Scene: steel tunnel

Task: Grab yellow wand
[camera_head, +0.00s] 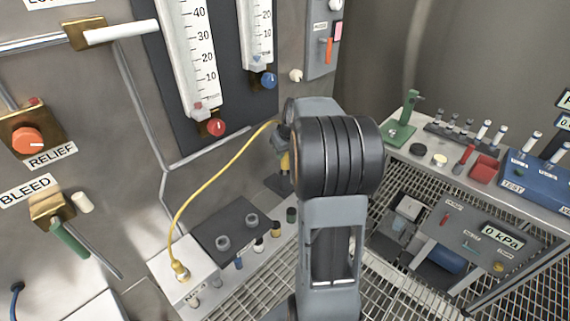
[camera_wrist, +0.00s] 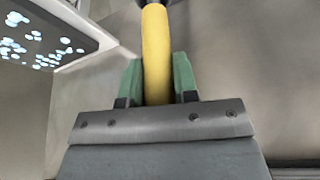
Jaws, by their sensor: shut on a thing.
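The yellow wand (camera_wrist: 156,45) stands between the two green finger pads of my gripper (camera_wrist: 158,80) in the wrist view, and the gripper is shut on it. The wand's dark end shows at the top of that view. In the head view a small part of the yellow wand (camera_head: 284,162) shows just left of my arm. A yellow hose (camera_head: 205,183) curves from near it down to a brass fitting on a white box (camera_head: 178,262). My arm hides most of the gripper in the head view.
A wall panel with gauges (camera_head: 200,60) and knobs stands behind and left. A grey tray (camera_head: 232,232) and several small bottles are on the shelf below.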

